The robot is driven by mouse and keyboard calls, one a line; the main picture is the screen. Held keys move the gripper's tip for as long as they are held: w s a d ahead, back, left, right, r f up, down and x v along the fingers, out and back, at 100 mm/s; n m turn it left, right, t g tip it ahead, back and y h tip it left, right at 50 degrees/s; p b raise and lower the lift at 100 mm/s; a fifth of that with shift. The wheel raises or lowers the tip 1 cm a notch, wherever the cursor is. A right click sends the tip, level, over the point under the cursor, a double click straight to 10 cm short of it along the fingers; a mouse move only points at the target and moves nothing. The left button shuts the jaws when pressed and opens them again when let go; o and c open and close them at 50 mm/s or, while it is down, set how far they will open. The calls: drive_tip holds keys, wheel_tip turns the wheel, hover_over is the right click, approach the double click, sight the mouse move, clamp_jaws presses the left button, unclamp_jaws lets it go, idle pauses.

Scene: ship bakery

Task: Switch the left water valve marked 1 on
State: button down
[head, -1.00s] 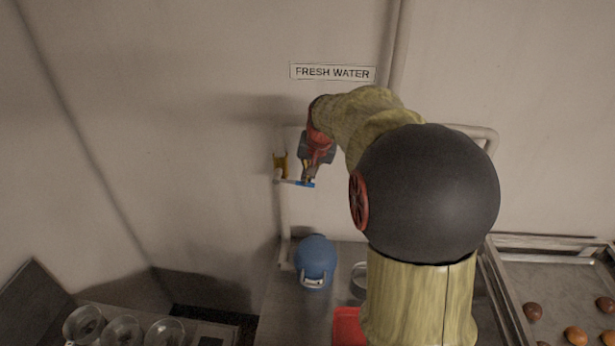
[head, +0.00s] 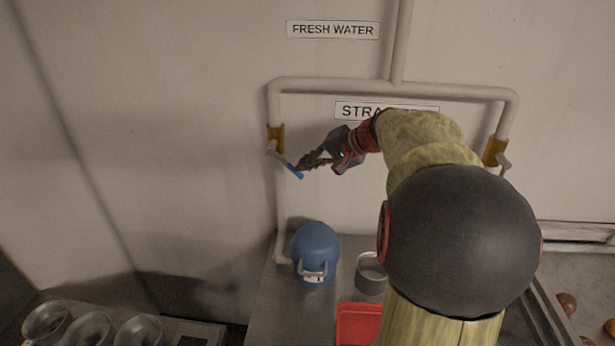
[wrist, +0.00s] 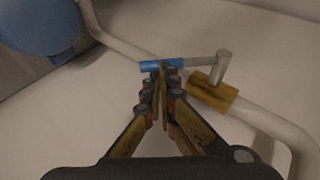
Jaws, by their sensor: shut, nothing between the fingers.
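The left water valve has a brass-yellow body (head: 276,138) on the left down-pipe, with a grey lever ending in a blue grip (head: 294,172). The lever slants down and to the right from the body in the head view. In the wrist view the blue grip (wrist: 150,66) lies just beyond my fingertips, with the brass body (wrist: 212,92) to the right. My gripper (head: 304,164) is shut and empty, its tips at the blue grip; I cannot tell if they touch it. It also shows in the wrist view (wrist: 163,78). No mark 1 is readable.
Below are a blue container (head: 316,248), a metal cup (head: 370,274) and a red tray (head: 358,322). Glass jars (head: 90,328) stand at lower left. The wall left of the valve is clear.

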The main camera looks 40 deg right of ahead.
sight(303, 176)
drive_tip(key=f+b, duration=0.1)
drive_tip(key=t+b, duration=0.1)
drive_tip(key=b, duration=0.1)
drive_tip(key=f+y+b, duration=0.1)
drive_tip(key=shift+w+a+f+m+t, duration=0.2)
drive_tip(key=shift+w+f+m+t, duration=0.1)
drive_tip(key=shift+t, duration=0.1)
drive_tip(key=b, duration=0.2)
drive_tip(key=f+t+y+b, duration=0.1)
drive_tip(key=b, duration=0.1)
drive_tip(key=shift+w+a+f+m+t, duration=0.15)
drive_tip(key=shift+w+a+m+t, duration=0.15)
drive_tip(key=shift+w+a, duration=0.1)
drive_tip(key=shift+w+a+f+b, duration=0.35)
drive_tip(key=shift+w+a+b, duration=0.2)
drive_tip(key=shift+b, duration=0.3)
drive_tip(key=shift+w+a+f+b, duration=0.4)
drive_tip(key=shift+w+b, duration=0.2)
drive_tip(key=shift+b, duration=0.25)
drive_tip(key=shift+w+a, duration=0.1)
